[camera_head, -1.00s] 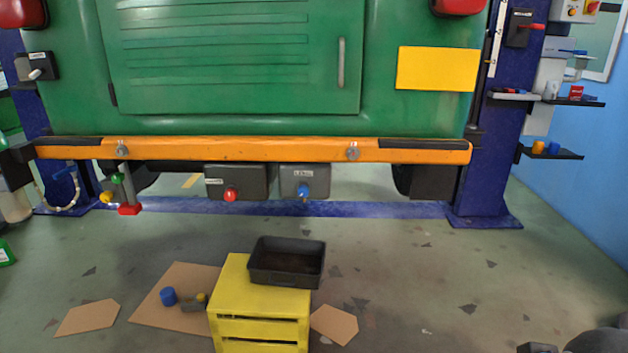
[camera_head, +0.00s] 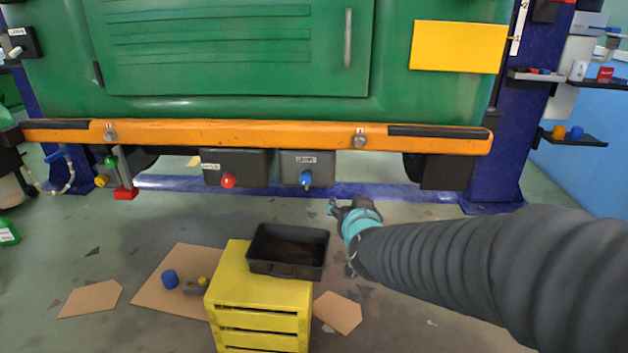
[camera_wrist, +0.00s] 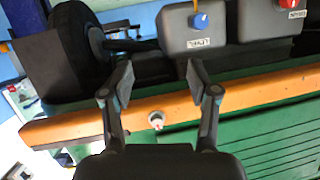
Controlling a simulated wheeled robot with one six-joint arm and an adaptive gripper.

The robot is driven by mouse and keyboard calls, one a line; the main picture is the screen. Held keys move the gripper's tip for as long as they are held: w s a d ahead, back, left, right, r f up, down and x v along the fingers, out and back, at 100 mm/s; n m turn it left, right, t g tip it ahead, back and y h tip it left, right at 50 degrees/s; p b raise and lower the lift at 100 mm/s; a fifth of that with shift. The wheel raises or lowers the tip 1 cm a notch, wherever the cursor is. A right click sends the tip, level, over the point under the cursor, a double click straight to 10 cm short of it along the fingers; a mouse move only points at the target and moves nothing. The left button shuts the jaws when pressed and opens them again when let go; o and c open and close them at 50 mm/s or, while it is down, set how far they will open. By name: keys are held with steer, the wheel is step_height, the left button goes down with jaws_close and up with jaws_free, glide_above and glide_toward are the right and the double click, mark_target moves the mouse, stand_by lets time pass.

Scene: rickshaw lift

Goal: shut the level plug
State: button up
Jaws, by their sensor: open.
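The level plug is a blue knob (camera_head: 305,179) on the front of a grey box (camera_head: 320,164) labelled LEVEL, under the orange bumper. The wrist view shows the knob (camera_wrist: 201,21) and its box upside down, near the top edge. My gripper (camera_head: 338,207) is in the head view, below and to the right of the knob and apart from it. In the wrist view, my gripper's (camera_wrist: 159,82) two fingers are spread with nothing between them.
A second grey box with a red knob (camera_head: 228,181) hangs left of the level box. The orange bumper (camera_head: 250,134) runs above both. A black tray (camera_head: 258,268) sits on a yellow crate (camera_head: 258,302) below. A blue post (camera_head: 500,165) stands to the right.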

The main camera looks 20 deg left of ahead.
steer(key=w+a+f+t, duration=0.1)
steer(key=a+f+t, duration=0.1)
steer(key=a, duration=0.5)
steer(key=t+h, duration=0.1)
steer(key=t, duration=0.1)
glide_toward(305, 181)
steer(key=p+x, duration=0.1)
steer(key=x, duration=0.7)
steer(key=shift+w+a+p, duration=0.1)
steer(key=shift+w+p, duration=0.2)
steer(key=shift+w, duration=0.05)
steer(key=shift+m, duration=0.3)
jaws_close()
